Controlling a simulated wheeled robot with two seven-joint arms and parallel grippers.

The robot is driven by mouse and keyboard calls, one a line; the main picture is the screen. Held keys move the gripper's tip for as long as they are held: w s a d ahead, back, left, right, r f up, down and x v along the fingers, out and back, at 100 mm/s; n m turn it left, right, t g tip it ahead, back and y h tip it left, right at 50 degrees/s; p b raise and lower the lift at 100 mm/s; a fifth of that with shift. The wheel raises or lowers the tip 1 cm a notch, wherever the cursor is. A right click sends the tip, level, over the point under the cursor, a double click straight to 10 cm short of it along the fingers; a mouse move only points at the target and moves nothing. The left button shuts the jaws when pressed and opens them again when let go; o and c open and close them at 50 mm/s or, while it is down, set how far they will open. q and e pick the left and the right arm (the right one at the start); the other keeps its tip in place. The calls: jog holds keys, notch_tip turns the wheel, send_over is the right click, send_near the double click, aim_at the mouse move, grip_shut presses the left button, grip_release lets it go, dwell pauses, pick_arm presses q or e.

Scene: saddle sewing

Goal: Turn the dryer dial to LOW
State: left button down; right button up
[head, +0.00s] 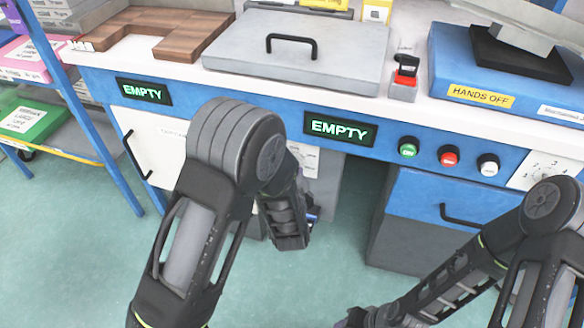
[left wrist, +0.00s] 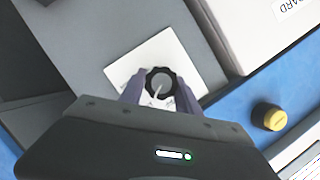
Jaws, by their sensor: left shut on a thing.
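The dryer dial (left wrist: 160,82) is a round black knob with a grey face and a pale pointer line, on a white square plate (left wrist: 178,58). In the left wrist view the pointer runs toward the picture's bottom, slightly left. The plate's labels are too small or covered to read. My left gripper (left wrist: 160,92) has one purple finger on each side of the dial and is shut on it. In the head view my left arm hides the dial and the fingers.
The bench front has two "EMPTY" displays (head: 340,130), green (head: 408,150), red (head: 449,156) and white (head: 488,165) buttons, and a drawer (head: 440,205). A grey lid (head: 300,55) with a handle lies on top.

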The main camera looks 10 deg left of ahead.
pick_arm(q)
jog(key=c, duration=0.9)
grip_release()
jog(key=shift+o, duration=0.2)
jog(key=shift+s, duration=0.1)
jog(key=p+v, duration=0.1)
jog(key=v, duration=0.6)
jog(key=shift+s, duration=0.35)
jog(key=shift+r, duration=0.1)
